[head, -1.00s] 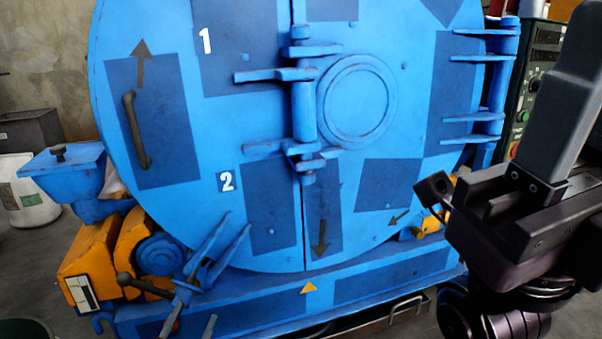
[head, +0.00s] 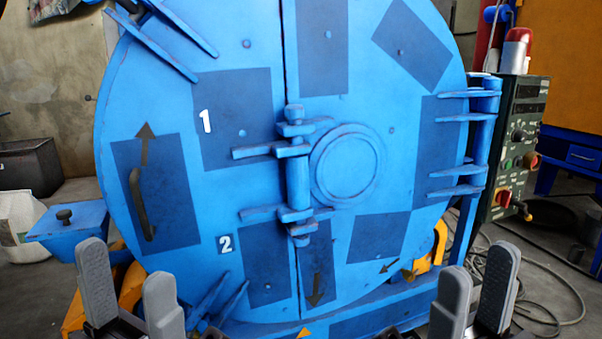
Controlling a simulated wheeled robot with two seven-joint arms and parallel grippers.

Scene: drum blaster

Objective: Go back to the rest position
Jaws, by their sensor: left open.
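My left gripper (head: 129,292) is at the lower left of the head view, fingers pointing up and apart, with nothing between them. My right gripper (head: 474,303) is at the lower right, its two grey fingers also apart and empty. Both are in front of the blue drum blaster door (head: 225,85), and neither appears to touch it. The round door carries dark blue patches, labels 1 and 2, a dark handle (head: 141,204) at the left and a central hinged latch (head: 299,180). The door looks closed.
A control panel (head: 517,140) with knobs stands right of the drum. Cables (head: 545,265) lie on the floor at the lower right. A blue hopper (head: 68,222), a white sack (head: 20,225) and a dark bin (head: 30,167) are at the left.

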